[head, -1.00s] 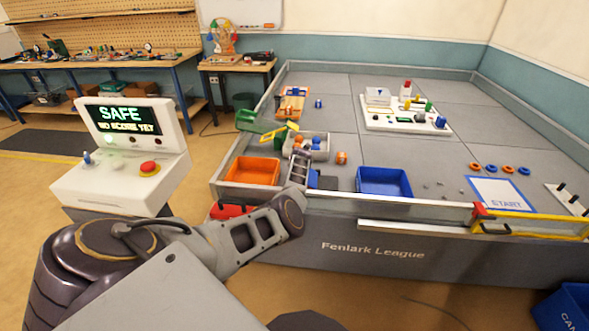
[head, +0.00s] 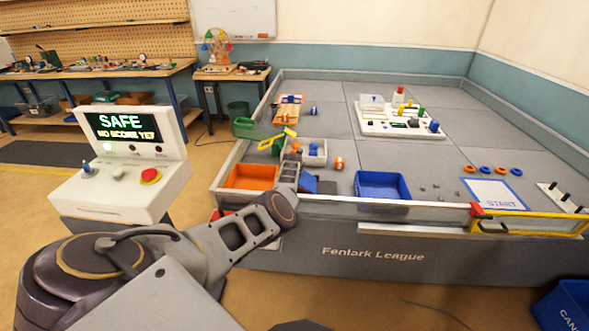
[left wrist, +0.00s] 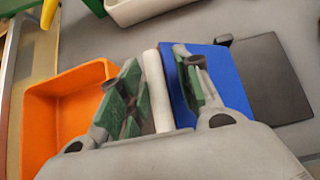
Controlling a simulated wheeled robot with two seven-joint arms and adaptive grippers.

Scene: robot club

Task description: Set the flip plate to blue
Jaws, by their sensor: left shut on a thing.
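The flip plate (head: 308,184) shows a blue face beside a dark base in the head view, near the front edge of the table. In the left wrist view the blue face (left wrist: 222,88) is at the right of my fingers, with the dark base (left wrist: 272,78) beyond it. My left gripper (head: 289,168) is over its left side. In the wrist view my green-padded fingers (left wrist: 160,88) are shut around a pale rounded bar (left wrist: 157,92) along the blue face's left side. The join of bar and plate is partly hidden. My right gripper is out of view.
An orange bin (head: 249,177) is close to the left of my gripper; a blue bin (head: 383,187) stands to the right. A pale tray (head: 318,160) with small parts lies behind. The low front rail (head: 420,206) borders the table. A console reading SAFE (head: 120,170) stands at left.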

